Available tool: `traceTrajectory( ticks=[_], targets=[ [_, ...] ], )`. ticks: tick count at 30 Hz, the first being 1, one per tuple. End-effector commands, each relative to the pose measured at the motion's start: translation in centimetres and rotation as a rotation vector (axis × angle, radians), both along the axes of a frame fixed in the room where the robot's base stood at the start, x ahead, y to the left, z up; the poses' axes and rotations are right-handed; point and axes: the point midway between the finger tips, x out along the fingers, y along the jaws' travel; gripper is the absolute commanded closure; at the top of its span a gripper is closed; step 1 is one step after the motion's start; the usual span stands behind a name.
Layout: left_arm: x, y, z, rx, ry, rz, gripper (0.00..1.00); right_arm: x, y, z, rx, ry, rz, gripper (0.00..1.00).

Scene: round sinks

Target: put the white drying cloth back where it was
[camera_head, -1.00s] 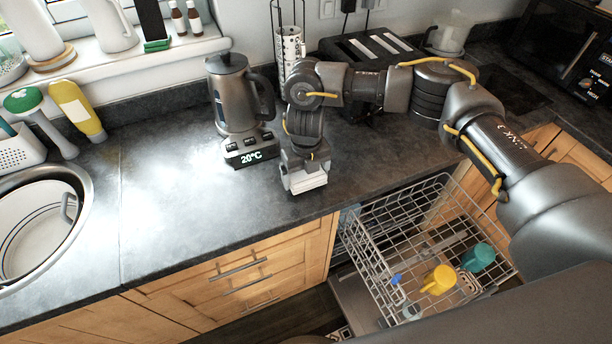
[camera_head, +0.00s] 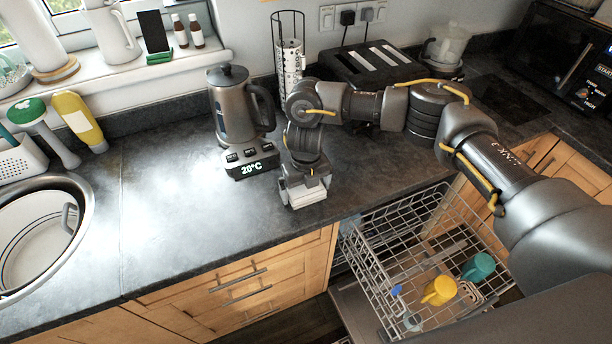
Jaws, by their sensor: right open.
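I cannot make out the white drying cloth in this view. My right gripper (camera_head: 304,198) hangs over the dark worktop (camera_head: 165,215) near its front edge, just right of the kettle, pointing down. It is open; its pale jaw end shows, and I see no cloth in it. The worktop right under it is hidden by the gripper. My left gripper is not in view.
A grey kettle (camera_head: 233,112) stands on its base close left of my right gripper. A toaster (camera_head: 362,66) is behind my arm. An open dishwasher rack (camera_head: 405,235) holds a yellow cup (camera_head: 438,291) and a teal cup (camera_head: 478,266). A round sink (camera_head: 82,180) is at left.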

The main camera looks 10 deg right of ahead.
Motion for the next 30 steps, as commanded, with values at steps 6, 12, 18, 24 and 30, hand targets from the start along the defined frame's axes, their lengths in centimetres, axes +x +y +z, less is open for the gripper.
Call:
traceTrajectory(
  ticks=[6,12,18,24,30],
  targets=[
    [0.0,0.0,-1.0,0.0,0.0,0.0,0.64,0.2,0.0,4.1,-0.001,-0.01,0.004,0.0],
    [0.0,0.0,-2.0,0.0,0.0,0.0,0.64,0.2,0.0,8.2,-0.001,-0.008,0.002,0.0],
    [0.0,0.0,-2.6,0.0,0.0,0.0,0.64,0.1,0.0,10.9,-0.001,-0.004,0.0,0.0],
    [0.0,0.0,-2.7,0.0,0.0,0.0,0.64,0.0,0.0,11.7,-0.001,-0.002,0.0,0.0],
    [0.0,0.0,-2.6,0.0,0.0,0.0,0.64,0.0,0.0,11.7,-0.001,-0.002,0.0,0.0]
  ],
)
